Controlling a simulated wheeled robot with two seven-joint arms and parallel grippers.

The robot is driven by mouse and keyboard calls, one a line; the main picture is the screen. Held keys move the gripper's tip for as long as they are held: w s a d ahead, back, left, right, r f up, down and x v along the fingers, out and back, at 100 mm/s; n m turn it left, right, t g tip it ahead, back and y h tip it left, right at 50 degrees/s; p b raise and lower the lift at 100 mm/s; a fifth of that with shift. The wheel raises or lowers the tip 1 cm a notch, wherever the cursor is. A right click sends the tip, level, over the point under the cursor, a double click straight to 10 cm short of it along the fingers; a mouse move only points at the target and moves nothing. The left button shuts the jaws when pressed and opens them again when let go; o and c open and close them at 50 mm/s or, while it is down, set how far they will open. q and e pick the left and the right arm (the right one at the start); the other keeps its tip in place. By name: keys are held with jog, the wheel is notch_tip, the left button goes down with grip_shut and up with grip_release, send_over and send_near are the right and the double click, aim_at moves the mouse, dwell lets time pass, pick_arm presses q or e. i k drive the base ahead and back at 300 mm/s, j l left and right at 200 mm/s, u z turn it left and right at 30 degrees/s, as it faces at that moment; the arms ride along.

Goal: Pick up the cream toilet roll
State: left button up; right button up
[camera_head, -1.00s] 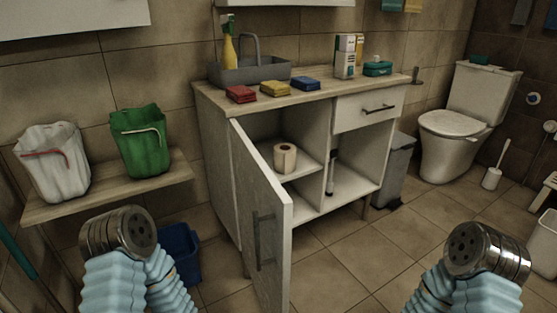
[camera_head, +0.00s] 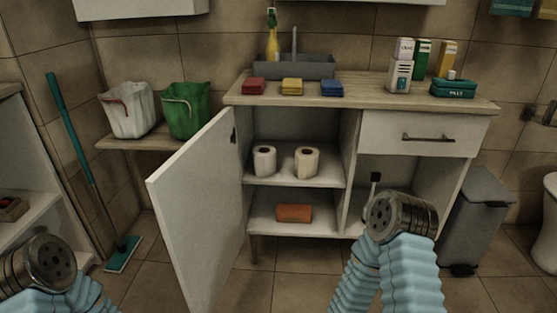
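The cream toilet roll (camera_head: 306,162) stands upright on the middle shelf of the open cabinet. A whiter roll (camera_head: 264,161) stands just to its left, with a small gap between them. Both have brown core ends facing up. Only bent parts of my two arms show, at the bottom left and the bottom right of centre. No gripper fingers are visible, and both arms are well apart from the rolls.
The cabinet door (camera_head: 205,215) is swung open towards me on the left. An orange rolled item (camera_head: 294,213) lies on the bottom shelf. A teal mop (camera_head: 76,140) leans at left. A grey bin (camera_head: 476,215) stands at right. Floor is clear before the cabinet.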

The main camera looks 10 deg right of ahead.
aim_at(306, 158)
jog(key=l+u, duration=0.95)
jog(key=l+z, duration=0.3)
jog(key=i+l+z, duration=0.3)
jog(key=k+l, duration=0.05)
jog(key=k, duration=0.05)
